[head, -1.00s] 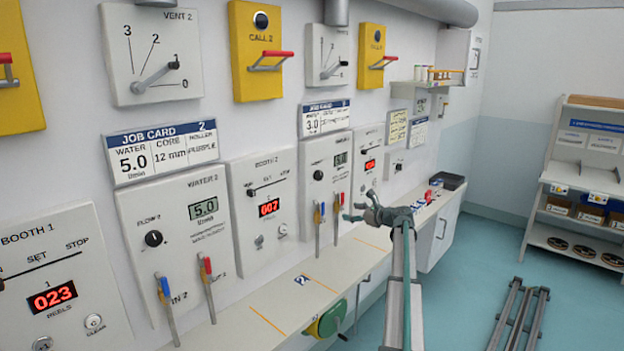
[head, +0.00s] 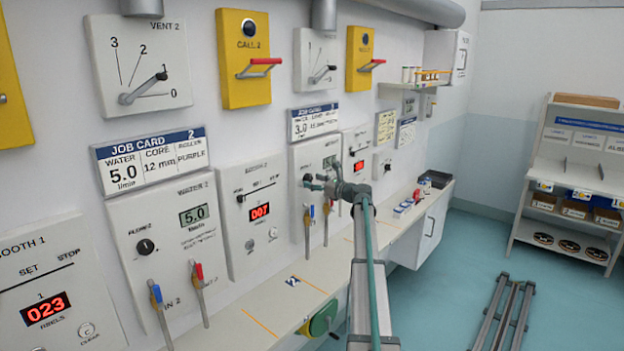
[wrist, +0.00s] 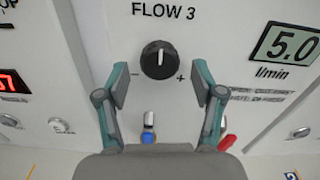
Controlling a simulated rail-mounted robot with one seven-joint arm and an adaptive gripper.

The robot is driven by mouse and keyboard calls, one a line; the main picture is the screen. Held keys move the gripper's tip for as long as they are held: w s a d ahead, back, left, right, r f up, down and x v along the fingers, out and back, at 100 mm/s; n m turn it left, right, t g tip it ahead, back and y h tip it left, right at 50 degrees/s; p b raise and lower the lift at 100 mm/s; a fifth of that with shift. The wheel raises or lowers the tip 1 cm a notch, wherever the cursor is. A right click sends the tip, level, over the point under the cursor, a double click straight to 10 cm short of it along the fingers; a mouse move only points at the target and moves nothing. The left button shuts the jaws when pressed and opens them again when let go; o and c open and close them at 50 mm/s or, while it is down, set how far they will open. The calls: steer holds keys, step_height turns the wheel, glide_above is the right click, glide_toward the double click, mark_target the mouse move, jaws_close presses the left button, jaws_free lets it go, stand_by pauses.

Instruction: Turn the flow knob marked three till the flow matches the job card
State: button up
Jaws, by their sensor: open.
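The black flow knob marked three (wrist: 159,59) shows in the wrist view under the words FLOW 3, with its white mark near the top. The display beside it (wrist: 288,44) reads 5.0 l/min. My gripper (wrist: 160,80) is open, its two fingertips apart to the lower left and lower right of the knob, apparently not touching it. In the head view my gripper (head: 324,184) is up close to the panel marked three (head: 309,215) and hides part of it, including most of the knob. The job card above that panel (head: 314,122) shows water 3.0.
Below the knob are a blue lever (wrist: 148,136) and a red lever (wrist: 227,142). A counter ledge (head: 262,318) runs under the panels. Station two's job card (head: 150,160) reads 5.0. The floor at right (head: 440,290) is mostly open.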

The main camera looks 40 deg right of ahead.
steer(key=shift+w+a, duration=0.15)
steer(key=shift+w, duration=0.45)
steer(key=c, duration=1.1)
steer(key=shift+c, duration=0.2)
steer(key=shift+f+b, duration=0.15)
steer(key=shift+b, duration=0.3)
